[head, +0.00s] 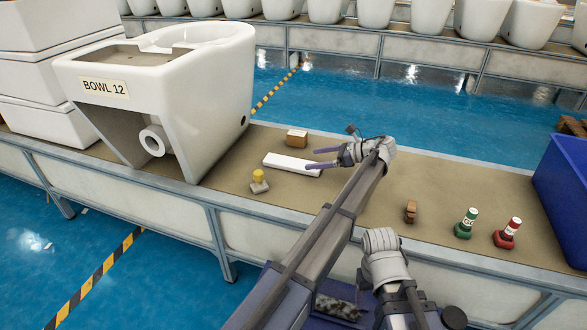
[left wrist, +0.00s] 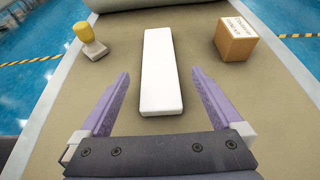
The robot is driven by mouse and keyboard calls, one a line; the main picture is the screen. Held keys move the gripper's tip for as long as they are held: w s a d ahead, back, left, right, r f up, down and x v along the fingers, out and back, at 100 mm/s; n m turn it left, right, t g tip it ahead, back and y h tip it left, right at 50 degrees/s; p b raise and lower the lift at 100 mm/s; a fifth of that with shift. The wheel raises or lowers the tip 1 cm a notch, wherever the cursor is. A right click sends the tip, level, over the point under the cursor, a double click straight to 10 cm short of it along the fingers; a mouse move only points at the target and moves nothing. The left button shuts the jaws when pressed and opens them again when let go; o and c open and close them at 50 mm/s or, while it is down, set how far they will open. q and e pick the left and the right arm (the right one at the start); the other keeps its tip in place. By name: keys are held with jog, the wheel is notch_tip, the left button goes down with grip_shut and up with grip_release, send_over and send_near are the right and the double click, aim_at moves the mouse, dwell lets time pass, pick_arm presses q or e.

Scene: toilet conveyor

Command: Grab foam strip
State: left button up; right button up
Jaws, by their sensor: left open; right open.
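The foam strip (head: 291,164) is a flat white bar lying on the tan conveyor, in front of the large white toilet bowl marked BOWL 12 (head: 190,88). My left gripper (head: 312,158) is open and empty, at the right end of the strip in the head view. In the left wrist view the strip (left wrist: 161,70) runs lengthwise away from me, its near end between the two purple fingers (left wrist: 161,74). The fingers stand apart from it on both sides. My right arm shows at the bottom of the head view, but its fingers are not visible.
A cardboard-brown box (head: 297,138) stands behind the strip, and a yellow-topped stamp (head: 259,182) in front of it.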

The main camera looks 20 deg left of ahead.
aim_at(292, 162)
pick_arm(q)
jog(key=shift+b+x, duration=0.45)
jog(key=shift+x, duration=0.85)
jog(key=b+x, duration=0.2)
jog(key=x, duration=0.2)
jog(key=shift+s+a+f, duration=0.15)
jog(key=shift+f, duration=0.05)
pick_arm(e)
notch_tip(292, 162, down, 3)
pick_arm(q)
jog(key=shift+a, duration=0.4)
jog(key=shift+c, duration=0.4)
jog(key=c, duration=1.2)
jog(key=shift+r, duration=0.1)
pick_arm(e)
jog(key=shift+r, duration=0.1)
pick_arm(q)
notch_tip(292, 162, up, 10)
jog(key=p, duration=1)
pick_arm(e)
notch_tip(292, 162, up, 10)
